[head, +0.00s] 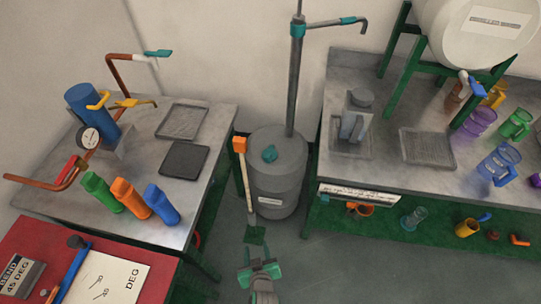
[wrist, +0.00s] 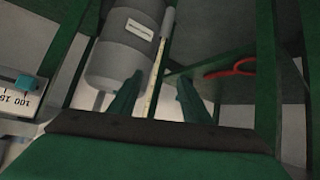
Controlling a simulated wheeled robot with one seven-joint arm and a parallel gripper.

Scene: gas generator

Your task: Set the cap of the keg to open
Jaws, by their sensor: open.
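The keg (head: 275,190) is a grey barrel standing on the floor between the two workbenches. Its teal cap (head: 269,153) sits on the top, and a tall grey pump pipe (head: 296,90) with a teal handle rises from the back. My gripper (head: 261,268) is open and empty, in front of and apart from the keg. In the wrist view the keg (wrist: 128,55) appears at the upper left, beyond the open fingers. The cap cannot be made out in that view, and I cannot tell the cap's setting.
An orange-headed mallet (head: 240,146) leans at the keg's left side. The left bench (head: 215,125) holds several bottles, a gauge and trays. Floor (head: 320,255) is clear in front.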

